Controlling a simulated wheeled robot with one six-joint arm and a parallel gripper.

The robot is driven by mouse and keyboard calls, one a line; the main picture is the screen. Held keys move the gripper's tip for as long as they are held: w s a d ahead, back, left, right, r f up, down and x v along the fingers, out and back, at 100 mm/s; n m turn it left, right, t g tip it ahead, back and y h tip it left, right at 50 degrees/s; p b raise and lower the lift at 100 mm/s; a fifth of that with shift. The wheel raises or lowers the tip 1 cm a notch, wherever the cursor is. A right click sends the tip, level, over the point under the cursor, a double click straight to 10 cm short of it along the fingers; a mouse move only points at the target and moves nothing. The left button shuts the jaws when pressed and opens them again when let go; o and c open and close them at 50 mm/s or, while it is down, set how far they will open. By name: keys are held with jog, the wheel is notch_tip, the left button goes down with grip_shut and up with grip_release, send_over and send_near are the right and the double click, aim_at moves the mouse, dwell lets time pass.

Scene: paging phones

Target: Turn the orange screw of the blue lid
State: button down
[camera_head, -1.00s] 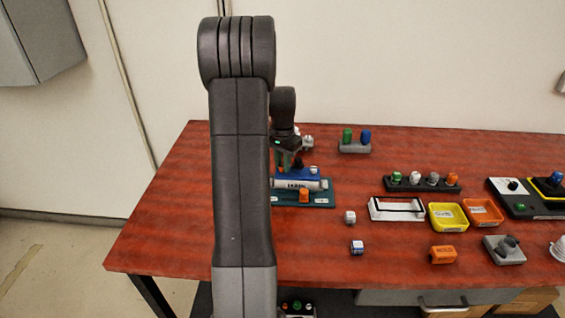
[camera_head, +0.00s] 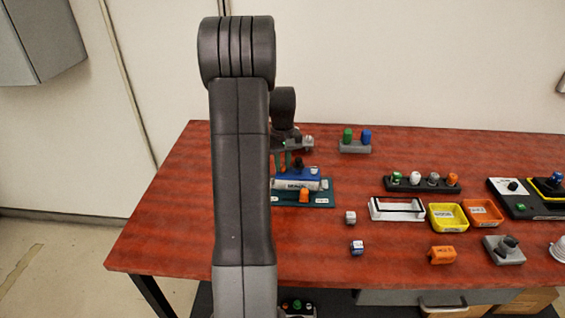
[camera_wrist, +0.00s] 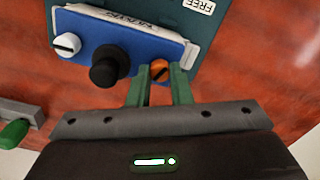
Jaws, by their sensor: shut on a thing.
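The blue lid (camera_wrist: 120,30) lies on a dark teal base plate (camera_head: 321,192) at the left of the table. In the wrist view it carries a white slotted screw (camera_wrist: 66,45), a black knob (camera_wrist: 108,67) and an orange slotted screw (camera_wrist: 160,70). My gripper (camera_wrist: 160,84) has its two green fingers around the orange screw, one on each side, and is shut on it. The screw's slot runs at a slant. In the head view my arm hides the lid's left part, and the orange screw cannot be made out there.
A grey stand (camera_head: 355,147) with green and blue pegs is behind. Yellow (camera_head: 448,217) and orange (camera_head: 483,212) trays are further right.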

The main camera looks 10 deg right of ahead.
aim_at(282, 166)
jog(key=shift+n, duration=2.1)
jog(key=c, duration=1.3)
grip_release()
notch_tip(282, 166, up, 14)
jog(key=shift+f, duration=0.15)
